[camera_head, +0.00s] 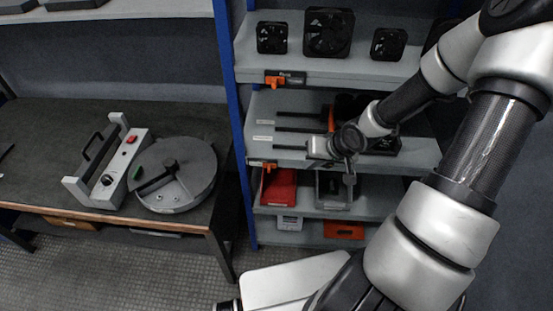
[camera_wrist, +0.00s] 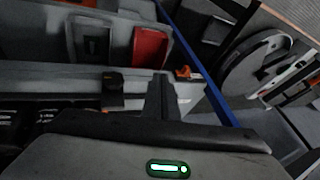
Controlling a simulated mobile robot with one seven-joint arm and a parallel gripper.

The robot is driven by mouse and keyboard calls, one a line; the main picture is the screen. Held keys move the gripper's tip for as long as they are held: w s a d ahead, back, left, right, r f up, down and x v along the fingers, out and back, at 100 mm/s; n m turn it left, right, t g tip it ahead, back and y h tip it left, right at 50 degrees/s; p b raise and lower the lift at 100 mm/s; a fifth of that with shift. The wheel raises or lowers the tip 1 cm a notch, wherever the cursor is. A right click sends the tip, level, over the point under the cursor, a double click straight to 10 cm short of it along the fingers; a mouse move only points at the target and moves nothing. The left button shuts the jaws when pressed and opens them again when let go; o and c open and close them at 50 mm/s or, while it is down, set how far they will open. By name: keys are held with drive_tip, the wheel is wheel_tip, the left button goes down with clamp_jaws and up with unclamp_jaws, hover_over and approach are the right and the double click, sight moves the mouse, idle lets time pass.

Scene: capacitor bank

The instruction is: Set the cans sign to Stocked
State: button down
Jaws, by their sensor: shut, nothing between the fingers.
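Two sign strips with orange sliders are on the shelf edges in the head view. The upper sign (camera_head: 285,78) is below three black fans. Its orange slider is towards the left, and its text is too small to read. The lower sign's orange slider (camera_head: 268,166) is near the left end of the middle shelf edge, and its wording cannot be read. An orange slider also shows in the wrist view (camera_wrist: 184,73). My gripper (camera_head: 349,184) is shut and empty, in front of the middle shelf and right of the lower slider. Its fingers show in the wrist view (camera_wrist: 160,98), apart from the slider.
A red bin (camera_head: 279,187) and a grey bin (camera_head: 330,190) sit below the middle shelf. A blue post (camera_head: 239,120) stands at the shelf's left. A workbench (camera_head: 75,120) on the left holds a round grey device (camera_head: 195,185) and a grey handled unit (camera_head: 107,190).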

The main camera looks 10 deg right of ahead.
sight(269, 168)
drive_tip(key=shift+w+a+f+t+y, duration=0.4)
drive_tip(key=shift+w+f+t+y, duration=0.15)
drive_tip(key=shift+w+f, duration=0.25)
drive_tip(key=shift+s, duration=0.1)
drive_tip(key=w+a+f+b, duration=0.6)
drive_tip(key=a+f, duration=0.1)
drive_tip(key=f, duration=0.1)
drive_tip(key=shift+w, duration=0.15)
drive_tip(key=shift+a, duration=0.1)
